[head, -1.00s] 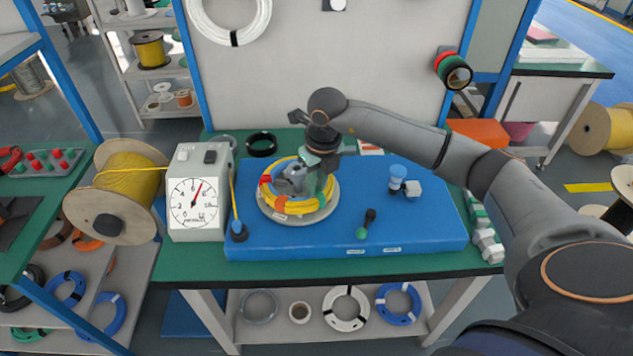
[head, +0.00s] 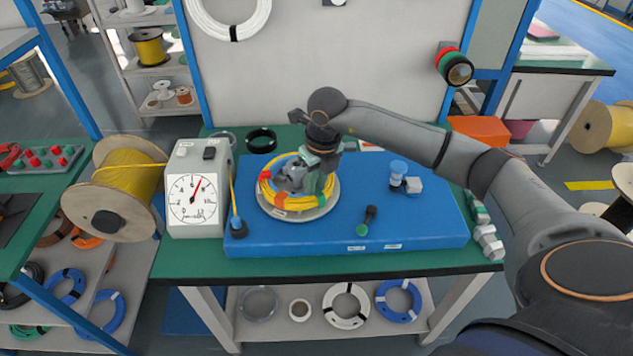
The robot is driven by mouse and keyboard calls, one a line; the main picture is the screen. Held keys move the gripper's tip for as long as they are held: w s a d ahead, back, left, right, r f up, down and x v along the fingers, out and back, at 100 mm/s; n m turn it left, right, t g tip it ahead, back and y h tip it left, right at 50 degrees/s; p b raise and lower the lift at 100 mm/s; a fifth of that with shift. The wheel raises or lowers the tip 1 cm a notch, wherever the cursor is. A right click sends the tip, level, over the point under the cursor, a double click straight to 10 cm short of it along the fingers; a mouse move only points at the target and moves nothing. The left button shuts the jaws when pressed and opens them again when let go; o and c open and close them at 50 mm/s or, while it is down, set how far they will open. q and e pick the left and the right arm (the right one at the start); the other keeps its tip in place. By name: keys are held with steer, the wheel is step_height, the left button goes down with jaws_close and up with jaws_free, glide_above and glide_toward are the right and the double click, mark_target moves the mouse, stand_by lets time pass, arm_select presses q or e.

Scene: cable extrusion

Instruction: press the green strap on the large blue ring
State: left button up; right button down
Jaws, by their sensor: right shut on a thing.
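A yellow coil (head: 296,206) with red and orange bands lies on a round pale turntable (head: 328,207) around a grey hub. A bluish edge shows at the coil's far inner side; I cannot tell whether it belongs to a blue ring. My right gripper (head: 321,183) points down at the coil's right side and is shut on it. The fingertips and what lies between them are mostly hidden. No green strap shows clearly on the coil. My left gripper is not in view. A blue ring (head: 382,303) with white bands lies on the shelf below.
The turntable stands on a blue board (head: 300,238). A dial box (head: 195,225) and a yellow cable spool (head: 135,178) stand to the left. A green-tipped dark tool (head: 367,219) and a blue-capped item (head: 398,171) are to the right. A black ring (head: 262,140) lies behind.

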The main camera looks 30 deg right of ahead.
steer(key=shift+s+f, duration=0.1)
steer(key=shift+f, duration=0.3)
stand_by(0.8)
steer(key=c, duration=0.7)
jaws_free()
step_height(320, 180, up, 8)
steer(key=p, duration=0.5)
steer(key=shift+r, duration=0.15)
stand_by(0.4)
